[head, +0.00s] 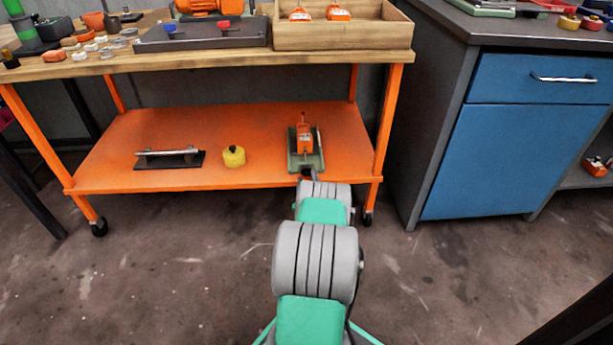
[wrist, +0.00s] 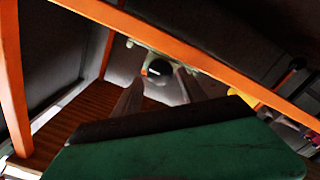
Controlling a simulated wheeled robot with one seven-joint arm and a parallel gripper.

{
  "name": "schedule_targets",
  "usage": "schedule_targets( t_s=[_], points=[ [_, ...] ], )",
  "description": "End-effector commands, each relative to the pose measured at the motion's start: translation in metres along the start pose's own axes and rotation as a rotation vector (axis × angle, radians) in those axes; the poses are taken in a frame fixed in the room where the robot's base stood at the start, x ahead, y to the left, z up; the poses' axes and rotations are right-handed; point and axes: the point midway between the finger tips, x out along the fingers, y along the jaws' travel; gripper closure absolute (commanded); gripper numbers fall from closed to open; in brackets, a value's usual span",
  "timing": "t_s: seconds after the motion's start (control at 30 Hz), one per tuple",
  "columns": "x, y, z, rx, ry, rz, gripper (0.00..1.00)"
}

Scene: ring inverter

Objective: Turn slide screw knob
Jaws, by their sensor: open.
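A device with a green base and an orange upright block (head: 304,137) sits on the lower shelf, near its right end. My arm reaches to its front edge. In the head view my gripper is mostly hidden behind my arm links, and no knob can be made out there. In the wrist view my gripper (wrist: 158,92) has its two fingers apart, with nothing held between them. A round dark grey knob-like part (wrist: 157,71) shows just beyond the fingertips, roughly in line with the gap. Whether the fingers touch it I cannot tell.
The orange shelf (head: 225,180) has several orange legs. A yellow weight-like object (head: 234,156) and a metal bar on a black base (head: 168,157) lie to the left. The wooden top (head: 100,67) overhangs the shelf. A blue cabinet (head: 510,150) stands to the right.

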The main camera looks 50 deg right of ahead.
Motion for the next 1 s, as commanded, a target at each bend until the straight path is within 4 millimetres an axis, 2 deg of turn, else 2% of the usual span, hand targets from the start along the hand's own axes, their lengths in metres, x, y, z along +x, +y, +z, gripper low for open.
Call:
schedule_targets(
  t_s=[0.1,0.2,0.47,1.0],
  points=[
    [0.020,-0.003,0.002,-0.001,0.002,-0.001,0.51],
    [0.029,-0.002,0.001,0.000,0.001,0.000,0.51],
    [0.031,-0.001,0.000,0.001,-0.001,-0.001,0.51],
    [0.031,0.000,-0.001,0.001,0.000,-0.001,0.95]
  ],
)
